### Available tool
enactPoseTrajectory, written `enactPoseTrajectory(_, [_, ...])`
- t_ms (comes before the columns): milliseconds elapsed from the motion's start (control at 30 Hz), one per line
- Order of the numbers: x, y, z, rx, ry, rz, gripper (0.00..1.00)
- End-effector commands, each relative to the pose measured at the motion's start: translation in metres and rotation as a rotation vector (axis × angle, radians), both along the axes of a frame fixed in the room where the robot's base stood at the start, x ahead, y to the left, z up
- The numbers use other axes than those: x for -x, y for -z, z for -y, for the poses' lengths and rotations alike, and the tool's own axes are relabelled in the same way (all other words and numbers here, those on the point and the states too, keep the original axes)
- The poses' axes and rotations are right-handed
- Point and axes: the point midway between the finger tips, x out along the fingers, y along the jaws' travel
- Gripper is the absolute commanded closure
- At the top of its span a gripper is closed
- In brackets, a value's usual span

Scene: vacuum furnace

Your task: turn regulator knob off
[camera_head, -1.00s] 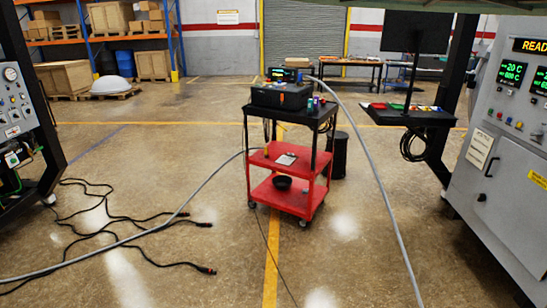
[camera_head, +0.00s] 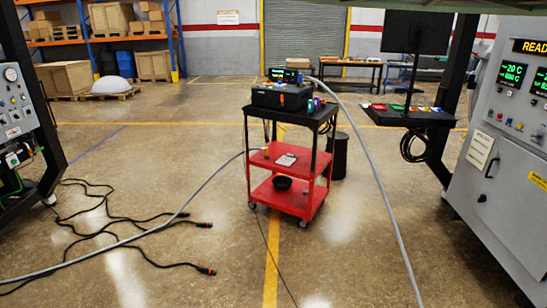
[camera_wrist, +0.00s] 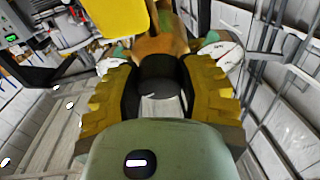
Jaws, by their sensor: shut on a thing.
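In the wrist view, my gripper (camera_wrist: 160,84) has its two yellow, ridged fingers on either side of a black round knob (camera_wrist: 157,92). The fingers are closed on the knob. Behind the knob is an orange-brown, brass-like body (camera_wrist: 160,45). A plain yellow plate or tag (camera_wrist: 122,17) hangs close by at the upper left. The knob's markings and turn angle cannot be made out. Neither my gripper nor the knob shows in the head view.
In the head view, a red and black cart (camera_head: 297,197) stands mid-floor with a black case (camera_head: 281,96) on top. A grey control cabinet (camera_head: 515,150) is at the right. Black cables (camera_head: 130,222) and a grey hose (camera_head: 385,190) cross the floor.

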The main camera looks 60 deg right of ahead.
Motion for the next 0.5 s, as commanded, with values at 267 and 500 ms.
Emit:
enactPoseTrajectory(267, [0.0,0.0002,0.0,0.004,-0.002,0.003,0.96])
enactPoseTrajectory(500, [-0.0002,0.0003,0.0004,0.086,-0.033,0.078,0.96])
